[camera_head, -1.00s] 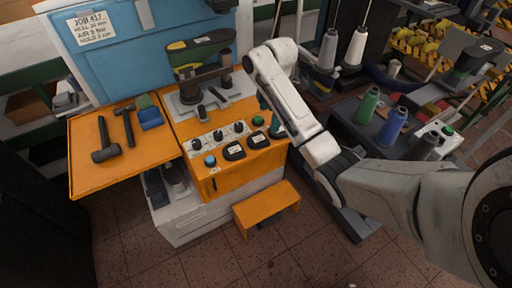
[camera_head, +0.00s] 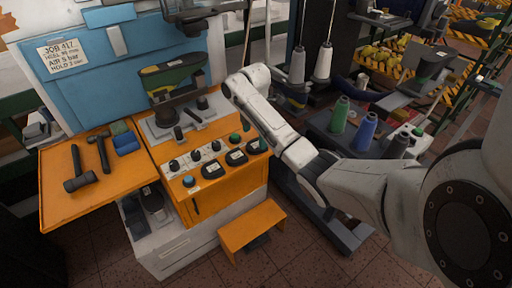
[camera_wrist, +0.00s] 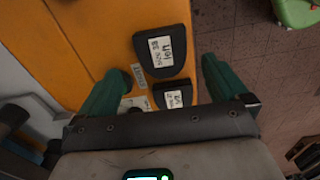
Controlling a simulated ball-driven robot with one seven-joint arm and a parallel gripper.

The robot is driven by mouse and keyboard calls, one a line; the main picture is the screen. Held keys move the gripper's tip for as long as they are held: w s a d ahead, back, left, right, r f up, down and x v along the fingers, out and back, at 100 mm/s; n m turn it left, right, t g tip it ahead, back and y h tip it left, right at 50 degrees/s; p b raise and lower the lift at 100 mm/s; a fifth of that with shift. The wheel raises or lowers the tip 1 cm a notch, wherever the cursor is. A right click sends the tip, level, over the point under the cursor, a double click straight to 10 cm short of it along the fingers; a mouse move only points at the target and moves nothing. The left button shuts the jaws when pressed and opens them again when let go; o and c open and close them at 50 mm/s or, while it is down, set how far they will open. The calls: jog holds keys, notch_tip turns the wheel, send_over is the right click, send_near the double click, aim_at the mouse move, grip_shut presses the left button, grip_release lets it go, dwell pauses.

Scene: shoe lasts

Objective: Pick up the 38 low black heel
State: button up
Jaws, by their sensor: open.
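Three black heels with white labels lie along the front edge of the orange top: a left heel (camera_head: 212,170), a middle heel (camera_head: 236,156) and a right heel (camera_head: 257,146). The labels are too small to read surely, so I cannot tell which is the 38 low. In the wrist view, one black heel (camera_wrist: 162,52) lies ahead and a smaller-looking one (camera_wrist: 174,96) lies nearer, between the lines of my fingers. My gripper (camera_wrist: 160,85) is open with its green fingers spread and nothing held. In the head view, my arm hides most of it.
Dark knobs (camera_head: 195,155) stand in a row behind the heels. A press with a green-yellow head (camera_head: 172,72) rises behind them. Hammers (camera_head: 76,170) lie on the left leaf. An orange step (camera_head: 252,228) stands in front. Spools (camera_head: 366,132) are to the right.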

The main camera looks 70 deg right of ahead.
aim_at(255, 145)
jog(key=f, duration=0.4)
jog(key=shift+s, duration=0.2)
jog(key=shift+c, duration=0.3)
jog(key=c, duration=1.1)
jog(key=shift+r, duration=0.1)
